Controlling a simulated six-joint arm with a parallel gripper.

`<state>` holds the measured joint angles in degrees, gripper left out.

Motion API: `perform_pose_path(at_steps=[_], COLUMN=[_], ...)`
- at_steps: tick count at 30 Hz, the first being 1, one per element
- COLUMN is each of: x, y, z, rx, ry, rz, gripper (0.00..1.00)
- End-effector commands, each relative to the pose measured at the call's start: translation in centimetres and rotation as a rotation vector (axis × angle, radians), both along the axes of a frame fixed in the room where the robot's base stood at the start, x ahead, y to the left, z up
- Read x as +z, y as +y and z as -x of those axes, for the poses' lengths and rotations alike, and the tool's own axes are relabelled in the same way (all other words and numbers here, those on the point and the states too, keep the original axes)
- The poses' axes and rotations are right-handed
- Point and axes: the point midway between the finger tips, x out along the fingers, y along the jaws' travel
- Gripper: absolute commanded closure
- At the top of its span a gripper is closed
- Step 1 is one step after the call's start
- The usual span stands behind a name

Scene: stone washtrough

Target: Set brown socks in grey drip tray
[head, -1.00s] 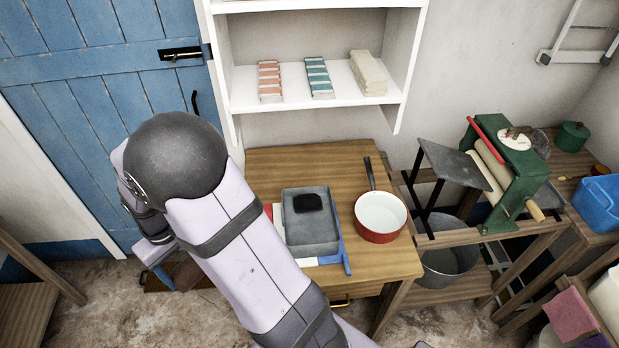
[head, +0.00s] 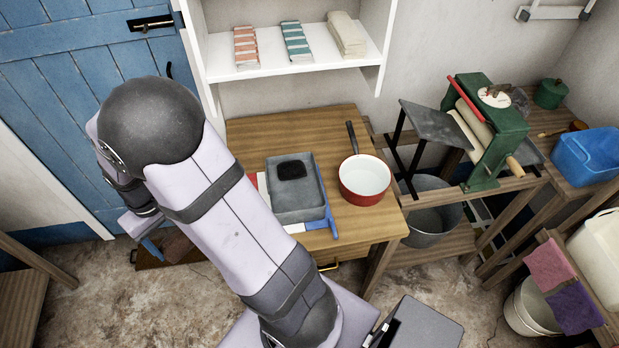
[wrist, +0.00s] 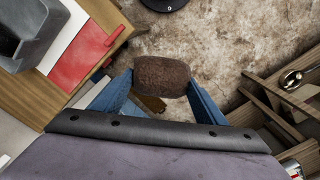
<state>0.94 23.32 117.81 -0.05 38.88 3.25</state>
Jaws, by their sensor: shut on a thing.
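The brown socks (wrist: 162,77) are a rounded, fuzzy brown bundle in the wrist view. My gripper (wrist: 160,85) is shut on them, with a blue finger on each side. In the head view the socks (head: 178,247) show low at the left, beside the table and above the floor, partly behind my arm. The grey drip tray (head: 300,205) lies on the wooden table, with a black item (head: 292,170) in its far end. Its corner shows at the upper left of the wrist view (wrist: 35,40).
A red and white pan (head: 362,195) stands right of the tray. A red, white and blue flat thing (head: 320,227) lies under the tray. A shelf (head: 285,67) with folded cloths is behind. A green mangle (head: 490,140) and metal bucket (head: 432,222) stand to the right.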

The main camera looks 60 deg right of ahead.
Motion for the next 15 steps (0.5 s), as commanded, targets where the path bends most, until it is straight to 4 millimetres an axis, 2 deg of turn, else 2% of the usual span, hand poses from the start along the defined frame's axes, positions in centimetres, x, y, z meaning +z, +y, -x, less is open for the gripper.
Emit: perform_pose_path(at_steps=[5,8,15], x=[-0.2,-0.3,-0.4], y=[-2.1,-3.9,-8.9], z=[-0.3,-0.4,-0.4], rx=[-0.226,-0.419,-0.969], ry=[-0.001,0.000,-0.002], rz=[0.000,0.000,-0.001], gripper=[0.59,0.59,0.59])
